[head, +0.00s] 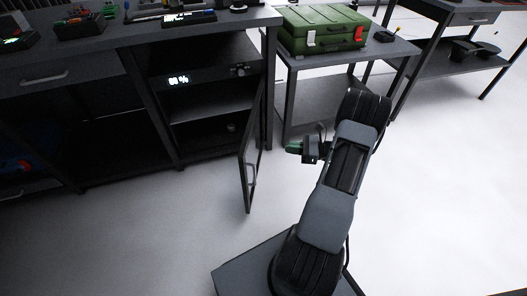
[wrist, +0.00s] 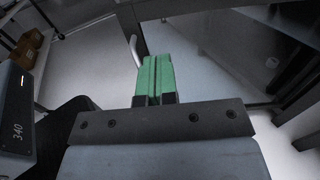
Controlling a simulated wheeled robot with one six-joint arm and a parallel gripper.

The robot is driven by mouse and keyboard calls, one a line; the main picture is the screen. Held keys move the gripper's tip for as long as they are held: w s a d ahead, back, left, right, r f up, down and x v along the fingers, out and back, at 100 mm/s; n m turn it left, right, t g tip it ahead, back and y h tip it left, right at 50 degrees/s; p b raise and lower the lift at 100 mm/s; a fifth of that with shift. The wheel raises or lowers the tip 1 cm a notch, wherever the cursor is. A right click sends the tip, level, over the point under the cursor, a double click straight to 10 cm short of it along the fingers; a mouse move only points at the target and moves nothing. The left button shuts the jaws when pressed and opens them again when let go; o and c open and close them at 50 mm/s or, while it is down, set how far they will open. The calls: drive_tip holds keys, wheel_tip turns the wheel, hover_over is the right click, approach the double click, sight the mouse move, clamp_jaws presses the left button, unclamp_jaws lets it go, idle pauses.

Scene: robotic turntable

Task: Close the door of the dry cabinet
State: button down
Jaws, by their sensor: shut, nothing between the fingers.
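The dry cabinet (head: 208,104) sits under the bench, with a lit display (head: 178,80) above its open front. Its door (head: 248,155) stands swung out from the right side of the opening, seen nearly edge-on, with a handle (head: 252,175) near its free edge. My gripper (head: 292,147) is to the right of the door, apart from it in the head view, pointing left toward it. In the wrist view its green fingers (wrist: 154,78) are together with nothing between them. A pale handle (wrist: 134,50) shows just left of the fingertips; contact cannot be told.
A side table (head: 372,52) with a green case (head: 322,28) stands right of the cabinet, behind my arm. The bench (head: 110,50) carries several tools. The floor (head: 130,235) in front of the cabinet and left of the door is clear.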

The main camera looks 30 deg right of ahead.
drive_tip(key=b+x, duration=0.4)
drive_tip(key=x, duration=0.9)
drive_tip(key=shift+w+a+f, duration=0.15)
drive_tip(key=shift+w+f, duration=0.05)
drive_tip(key=shift+w, duration=0.05)
